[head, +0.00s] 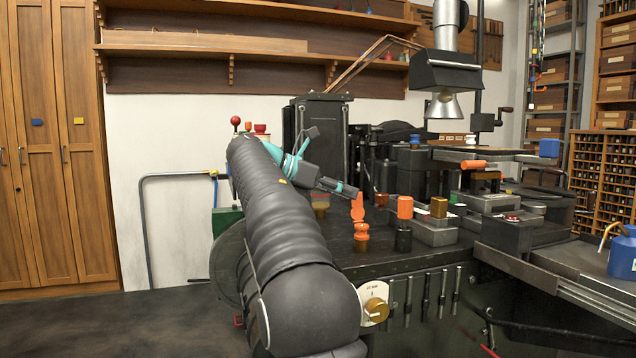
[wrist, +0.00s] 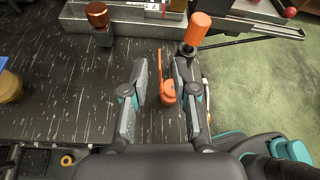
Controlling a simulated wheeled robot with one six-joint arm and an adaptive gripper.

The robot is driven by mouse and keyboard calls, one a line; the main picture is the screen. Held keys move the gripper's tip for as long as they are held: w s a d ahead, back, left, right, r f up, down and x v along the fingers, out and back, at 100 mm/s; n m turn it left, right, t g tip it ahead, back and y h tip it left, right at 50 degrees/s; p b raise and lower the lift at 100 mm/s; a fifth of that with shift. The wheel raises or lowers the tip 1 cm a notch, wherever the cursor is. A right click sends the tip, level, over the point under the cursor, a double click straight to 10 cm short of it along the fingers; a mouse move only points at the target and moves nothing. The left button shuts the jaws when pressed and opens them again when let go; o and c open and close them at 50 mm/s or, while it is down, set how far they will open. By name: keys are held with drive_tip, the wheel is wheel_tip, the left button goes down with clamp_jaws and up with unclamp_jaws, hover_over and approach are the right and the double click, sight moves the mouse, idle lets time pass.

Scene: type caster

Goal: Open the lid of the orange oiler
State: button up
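The orange oiler (head: 361,236) stands on the dark machine top, with a brownish lower part. Its flat orange lid (head: 357,206) stands up above the body, raised rather than lying over it. In the wrist view the oiler (wrist: 168,94) shows from above, with the lid (wrist: 160,64) as a thin upright strip at its far left edge. My gripper (wrist: 160,72) has its two fingers spread, with the oiler and lid in the gap between them. I see space on both sides and no clear contact. In the head view my arm partly hides the gripper (head: 345,189).
An orange cylinder on a dark base (head: 404,207) stands right of the oiler; the wrist view shows an orange-topped post (wrist: 199,28) close to my right finger. A metal block with a brass knob (head: 438,207) is farther right. The dark top (wrist: 60,100) at left is mostly clear.

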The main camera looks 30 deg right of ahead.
drive_tip(key=v, duration=0.8)
drive_tip(key=shift+a+r, duration=0.1)
drive_tip(key=shift+a, duration=0.15)
drive_tip(key=shift+w, duration=0.1)
